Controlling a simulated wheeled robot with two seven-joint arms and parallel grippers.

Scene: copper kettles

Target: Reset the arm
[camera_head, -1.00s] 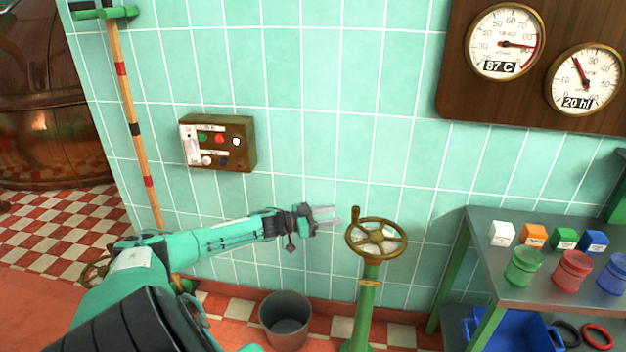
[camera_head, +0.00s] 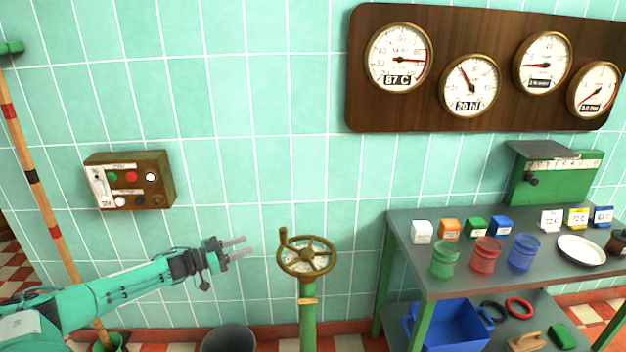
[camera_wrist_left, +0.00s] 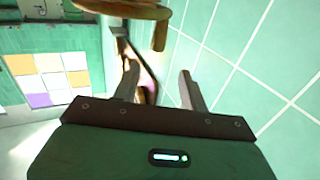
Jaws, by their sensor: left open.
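My left arm comes in from the left in the head view. Its gripper (camera_head: 238,249) is open and empty, a little to the left of a brass handwheel (camera_head: 307,257) on a green post. In the left wrist view the two fingers of the left gripper (camera_wrist_left: 158,85) stand apart. Part of a brown-gold rim (camera_wrist_left: 125,10), likely the handwheel, crosses the top of that view. My right gripper is not in view.
A control box (camera_head: 130,180) hangs on the tiled wall. A gauge board (camera_head: 480,65) is at upper right. A metal table (camera_head: 400,222) at right bears small blocks, jars and a plate. A bucket (camera_head: 228,338) stands on the floor below the arm.

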